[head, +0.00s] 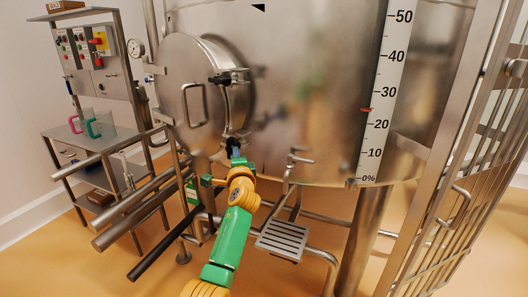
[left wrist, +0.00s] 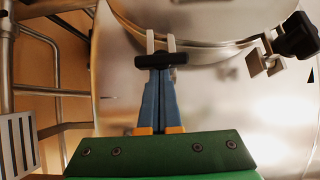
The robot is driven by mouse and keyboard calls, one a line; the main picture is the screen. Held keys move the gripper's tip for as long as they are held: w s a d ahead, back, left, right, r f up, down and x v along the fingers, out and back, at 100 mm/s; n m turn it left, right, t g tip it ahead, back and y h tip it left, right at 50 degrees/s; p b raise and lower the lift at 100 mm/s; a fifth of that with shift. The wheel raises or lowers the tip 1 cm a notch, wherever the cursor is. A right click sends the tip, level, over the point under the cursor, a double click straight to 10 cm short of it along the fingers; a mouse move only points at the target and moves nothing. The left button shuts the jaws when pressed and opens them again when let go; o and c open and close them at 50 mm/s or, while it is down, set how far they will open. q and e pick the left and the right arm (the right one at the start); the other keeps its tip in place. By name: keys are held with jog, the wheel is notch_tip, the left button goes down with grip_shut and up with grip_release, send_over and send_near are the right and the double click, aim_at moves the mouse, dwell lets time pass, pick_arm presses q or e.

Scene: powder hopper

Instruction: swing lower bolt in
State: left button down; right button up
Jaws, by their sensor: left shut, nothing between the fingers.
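The round steel hatch door (head: 180,100) with its bar handle sits on the front of the hopper (head: 300,90). The lower bolt's black knob (head: 234,144) is at the hatch's lower right rim; in the left wrist view the knob (left wrist: 176,59) lies crosswise before two pale lugs (left wrist: 171,43). The upper bolt's black knob (head: 222,79) is higher on the rim and shows in the left wrist view (left wrist: 298,37) beside a steel bracket. My left gripper (left wrist: 160,72) is shut and empty, its blue fingertips at the lower knob; contact is unclear. My right gripper is out of view.
A step with a grated tread (head: 283,240) and steel pipes stand below the hopper. A control panel (head: 90,55) and a shelf with two jugs (head: 100,125) are at left. A barred steel gate (head: 475,170) stands at right.

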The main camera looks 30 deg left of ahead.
pick_arm(q)
jog(key=shift+s+a, duration=0.3)
jog(key=shift+a, duration=0.4)
jog(key=shift+a+p, duration=0.45)
jog(key=shift+a, duration=0.3)
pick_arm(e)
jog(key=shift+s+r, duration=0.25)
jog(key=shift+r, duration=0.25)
pick_arm(q)
jog(key=shift+r, duration=0.2)
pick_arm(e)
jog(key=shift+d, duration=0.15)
